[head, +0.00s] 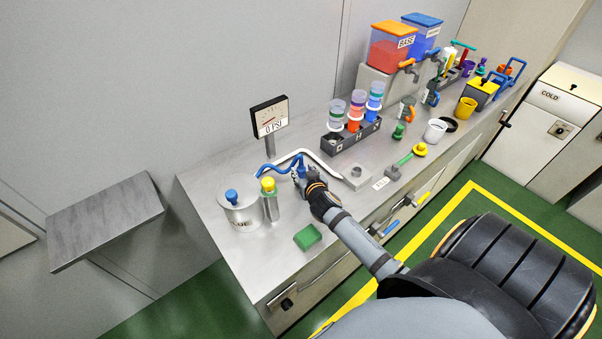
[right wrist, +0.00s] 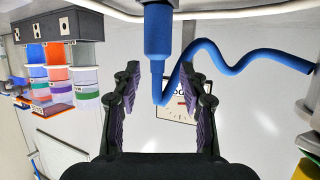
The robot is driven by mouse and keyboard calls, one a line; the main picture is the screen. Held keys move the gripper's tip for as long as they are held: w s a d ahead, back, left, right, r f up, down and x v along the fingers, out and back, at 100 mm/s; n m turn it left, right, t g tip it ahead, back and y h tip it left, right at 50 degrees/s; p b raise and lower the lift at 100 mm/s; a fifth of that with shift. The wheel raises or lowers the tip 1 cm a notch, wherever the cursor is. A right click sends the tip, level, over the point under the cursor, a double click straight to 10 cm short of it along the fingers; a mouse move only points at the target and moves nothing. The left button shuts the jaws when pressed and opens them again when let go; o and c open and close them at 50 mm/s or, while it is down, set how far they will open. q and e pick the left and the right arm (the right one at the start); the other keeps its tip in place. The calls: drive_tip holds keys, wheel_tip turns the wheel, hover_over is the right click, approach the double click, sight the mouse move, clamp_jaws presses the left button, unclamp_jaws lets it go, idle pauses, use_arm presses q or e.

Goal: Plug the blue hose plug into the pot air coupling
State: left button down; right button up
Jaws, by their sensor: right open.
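The blue hose plug (right wrist: 158,32) shows large in the right wrist view, with its narrow end pointing down in the picture. Its wavy blue hose (right wrist: 230,68) runs off to the right. The pot has a blue knob-like part (head: 231,196) on top; I cannot make out the air coupling. My left gripper is not in view.
A yellow-capped bottle (head: 268,200) stands beside the pot, and a green block (head: 307,237) lies near the counter's front edge. A dark rack (head: 350,134) with coloured jars is to the right.

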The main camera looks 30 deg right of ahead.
sight(302, 167)
drive_tip(key=shift+w+d+p, duration=0.25)
drive_tip(key=shift+w+d, duration=0.05)
drive_tip(key=shift+w, duration=0.25)
drive_tip(key=shift+w+d+p, duration=0.25)
drive_tip(key=shift+w, duration=0.3)
drive_tip(key=shift+f+x, duration=0.2)
drive_tip(key=shift+x, duration=0.8)
drive_tip(key=shift+f, duration=0.1)
drive_tip(key=shift+s+a, duration=0.1)
drive_tip(key=shift+s, duration=0.05)
drive_tip(key=shift+c, duration=1.6)
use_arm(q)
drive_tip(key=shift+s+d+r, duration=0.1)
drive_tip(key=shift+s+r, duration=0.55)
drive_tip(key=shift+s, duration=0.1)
use_arm(e)
clamp_jaws()
